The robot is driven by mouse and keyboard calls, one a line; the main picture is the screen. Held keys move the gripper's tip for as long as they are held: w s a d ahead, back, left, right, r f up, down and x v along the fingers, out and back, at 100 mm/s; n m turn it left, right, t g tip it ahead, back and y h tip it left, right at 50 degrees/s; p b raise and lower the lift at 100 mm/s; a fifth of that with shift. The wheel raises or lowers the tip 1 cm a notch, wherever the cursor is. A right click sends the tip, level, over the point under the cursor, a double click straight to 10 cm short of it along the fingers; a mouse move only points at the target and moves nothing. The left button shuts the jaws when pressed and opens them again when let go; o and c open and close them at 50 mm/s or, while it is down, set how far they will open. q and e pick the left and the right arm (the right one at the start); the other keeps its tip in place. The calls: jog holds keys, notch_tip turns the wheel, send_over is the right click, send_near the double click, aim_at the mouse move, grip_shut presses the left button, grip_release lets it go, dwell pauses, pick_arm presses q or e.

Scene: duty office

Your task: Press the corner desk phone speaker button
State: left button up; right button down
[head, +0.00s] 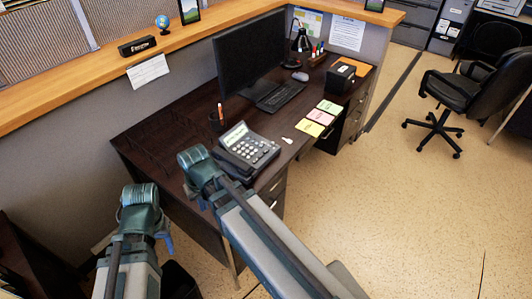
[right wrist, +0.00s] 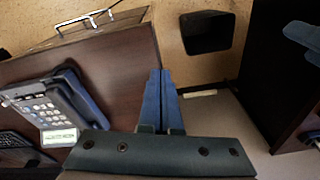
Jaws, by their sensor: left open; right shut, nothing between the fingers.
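The desk phone (head: 248,148) is grey with a pale screen and a keypad. It sits near the front edge of the dark desk (head: 165,140). In the right wrist view the phone (right wrist: 45,105) is at the left, its handset along the side nearest the gripper. The speaker button is too small to tell apart. My right gripper (head: 202,200) is at the desk's near edge, just left of the phone and apart from it. Its blue fingers (right wrist: 160,100) are shut and empty. My left gripper (head: 167,242) is open, off the desk at the lower left.
A monitor (head: 248,52), keyboard (head: 278,95), pen cup (head: 217,119) and sticky notes (head: 320,117) are on the desk. A dark bin (right wrist: 207,32) stands on the floor. An office chair (head: 450,95) is far right.

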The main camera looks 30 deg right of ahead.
jog(key=w+d+m+t+y+b, duration=0.15)
jog(key=w+d+m+t, duration=0.3)
jog(key=w+d, duration=0.9)
notch_tip(320, 180, up, 2)
jog(key=m+t+h+b, duration=0.2)
jog(key=m+t, duration=0.1)
jog(key=m, duration=0.3)
send_over(266, 151)
jog(key=s, duration=0.1)
jog(key=shift+s+r, duration=0.1)
notch_tip(266, 151, down, 9)
jog(key=b, duration=0.9)
jog(key=shift+a, duration=0.1)
jog(key=shift+f+b, duration=0.35)
jog(key=shift+b, duration=0.1)
